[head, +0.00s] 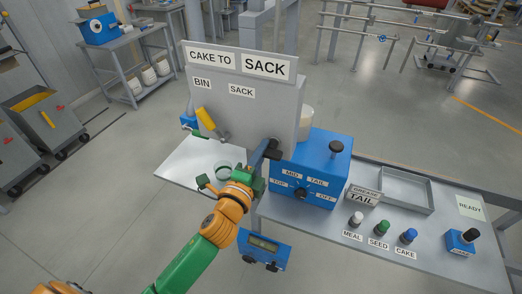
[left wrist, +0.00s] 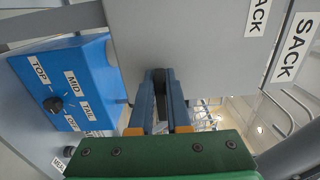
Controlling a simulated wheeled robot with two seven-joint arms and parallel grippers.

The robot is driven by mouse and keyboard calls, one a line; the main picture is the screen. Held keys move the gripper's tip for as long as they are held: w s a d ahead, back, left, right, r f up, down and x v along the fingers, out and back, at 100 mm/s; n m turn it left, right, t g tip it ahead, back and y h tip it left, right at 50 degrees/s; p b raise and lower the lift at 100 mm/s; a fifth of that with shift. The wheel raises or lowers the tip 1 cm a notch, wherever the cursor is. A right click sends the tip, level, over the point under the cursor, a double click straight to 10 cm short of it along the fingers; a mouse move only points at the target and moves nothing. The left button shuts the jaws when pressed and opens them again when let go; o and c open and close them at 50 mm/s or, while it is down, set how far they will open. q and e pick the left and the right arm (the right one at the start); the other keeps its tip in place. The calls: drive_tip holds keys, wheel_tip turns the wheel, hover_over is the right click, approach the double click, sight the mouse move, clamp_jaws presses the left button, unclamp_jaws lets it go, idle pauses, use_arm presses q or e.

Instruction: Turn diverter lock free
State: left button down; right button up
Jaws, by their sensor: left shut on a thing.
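A grey upright panel (head: 245,115) carries labels BIN and SACK under a sign reading CAKE TO SACK. A yellow-handled lever (head: 206,119) sits on its left part, tilted up and left. My left gripper (head: 265,153) is at the panel's lower right, its blue fingers shut on a small dark part that looks like the diverter lock (head: 274,146). In the left wrist view the fingers (left wrist: 159,76) close together against the grey panel, and they mostly hide the held part. Whether the lock is turned cannot be told. My right gripper is in neither view.
A blue box (head: 318,160) with a TOP, MID, TAIL and OFF dial stands just right of my gripper. White, green and blue knobs (head: 382,229), a grey tray (head: 405,188) and a small blue box with a black knob (head: 462,242) are on the bench further right.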

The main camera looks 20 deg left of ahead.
use_arm(q)
drive_tip(key=shift+f, duration=0.25)
drive_tip(key=c, duration=1)
unclamp_jaws()
drive_tip(key=shift+o, duration=0.6)
drive_tip(key=shift+d+r, duration=0.15)
drive_tip(key=shift+d, duration=0.05)
drive_tip(key=shift+s, duration=0.1)
drive_tip(key=s+b, duration=0.2)
drive_tip(key=s, duration=0.5)
drive_tip(key=shift+a, duration=0.15)
drive_tip(key=shift+w, duration=0.1)
